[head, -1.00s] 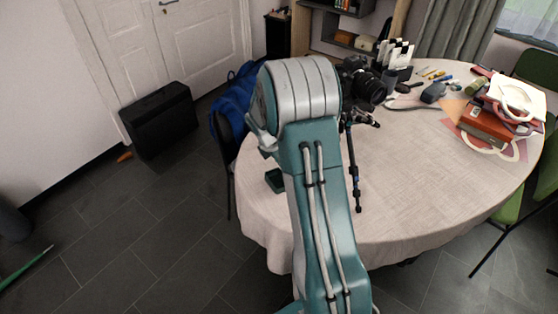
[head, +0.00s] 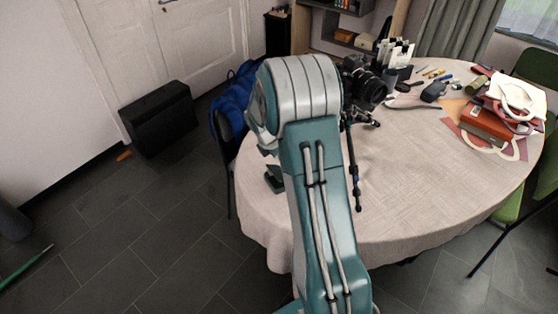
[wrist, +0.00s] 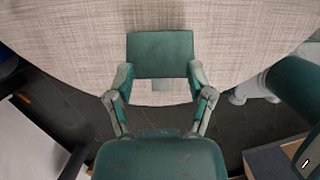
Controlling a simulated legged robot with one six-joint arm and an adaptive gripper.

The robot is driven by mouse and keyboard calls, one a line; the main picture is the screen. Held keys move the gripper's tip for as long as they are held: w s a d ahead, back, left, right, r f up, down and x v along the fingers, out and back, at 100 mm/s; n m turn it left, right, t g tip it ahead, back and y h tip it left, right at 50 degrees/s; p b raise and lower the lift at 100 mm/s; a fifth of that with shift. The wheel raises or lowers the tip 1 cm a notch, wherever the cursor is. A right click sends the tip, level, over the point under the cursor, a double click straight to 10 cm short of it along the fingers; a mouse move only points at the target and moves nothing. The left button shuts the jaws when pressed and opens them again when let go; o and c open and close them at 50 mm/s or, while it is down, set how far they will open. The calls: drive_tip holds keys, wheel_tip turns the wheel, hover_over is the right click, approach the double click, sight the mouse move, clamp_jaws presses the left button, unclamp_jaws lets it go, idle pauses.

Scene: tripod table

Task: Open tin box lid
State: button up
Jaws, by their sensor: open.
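A dark teal tin box (wrist: 160,52) lies on the cloth near the table's edge in the wrist view, and its top looks closed. A small grey patch shows just below its near edge. My gripper (wrist: 160,82) is open, with one finger at each side of the box's near part. I cannot tell whether the fingers touch it. In the head view the box (head: 274,182) shows as a small dark teal shape at the table's left edge, and my arm hides much of the area around it.
The round table (head: 420,200) has bare cloth in front. A camera (head: 362,82) on a small tripod (head: 353,165) stands right of my arm. A red-brown bag (head: 487,125) and small items lie at the back and right.

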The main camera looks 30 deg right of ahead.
sight(271, 172)
drive_tip(key=v, duration=1.1)
drive_tip(key=shift+a, duration=0.1)
